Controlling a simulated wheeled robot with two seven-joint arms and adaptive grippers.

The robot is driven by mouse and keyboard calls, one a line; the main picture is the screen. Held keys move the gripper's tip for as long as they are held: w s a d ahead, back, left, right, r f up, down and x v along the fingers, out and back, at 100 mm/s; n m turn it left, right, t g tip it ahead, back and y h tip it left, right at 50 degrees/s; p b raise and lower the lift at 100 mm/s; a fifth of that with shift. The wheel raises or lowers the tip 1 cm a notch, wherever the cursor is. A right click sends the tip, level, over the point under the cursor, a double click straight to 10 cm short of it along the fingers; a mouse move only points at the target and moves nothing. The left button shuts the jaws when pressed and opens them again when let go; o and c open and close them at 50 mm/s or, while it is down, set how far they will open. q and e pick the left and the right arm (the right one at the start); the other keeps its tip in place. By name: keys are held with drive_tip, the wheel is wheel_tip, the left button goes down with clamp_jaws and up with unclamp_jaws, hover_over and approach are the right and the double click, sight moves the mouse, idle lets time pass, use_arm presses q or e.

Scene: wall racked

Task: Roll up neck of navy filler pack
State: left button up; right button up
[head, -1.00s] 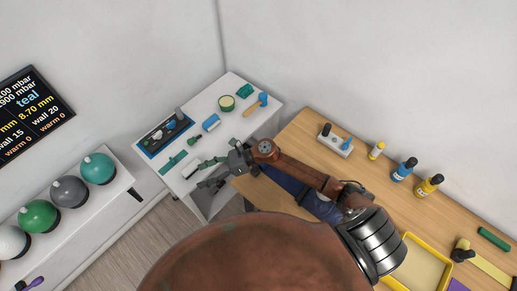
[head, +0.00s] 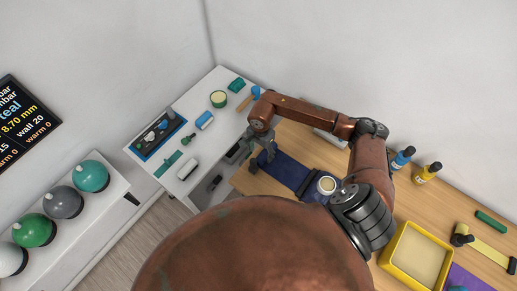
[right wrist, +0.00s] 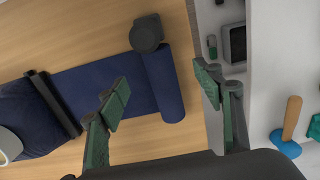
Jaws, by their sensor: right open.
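The navy filler pack (head: 290,172) lies on the wooden bench near its left end. In the right wrist view its body (right wrist: 22,118) is at the left, with a dark bar across it. The flat neck (right wrist: 85,88) runs right to a thick rolled end (right wrist: 163,82). A dark round knob (right wrist: 146,34) sits at the roll's upper end. My right gripper (head: 262,162) is open above the neck end. In the wrist view its fingers (right wrist: 162,92) are on either side of the roll; contact cannot be told. My left gripper is out of view.
A white side table (head: 222,82) with small tools adjoins the bench's left end. A round cream-topped item (head: 327,185) is at the pack's right end. A yellow tray (head: 412,255) and bottles (head: 427,172) stand farther right. Coloured balls (head: 92,175) line a shelf at left.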

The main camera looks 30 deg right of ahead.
sight(261, 156)
wheel_tip(261, 156, down, 5)
drive_tip(key=shift+r+p, duration=0.1)
drive_tip(key=shift+p, duration=0.35)
drive_tip(key=shift+f, duration=0.4)
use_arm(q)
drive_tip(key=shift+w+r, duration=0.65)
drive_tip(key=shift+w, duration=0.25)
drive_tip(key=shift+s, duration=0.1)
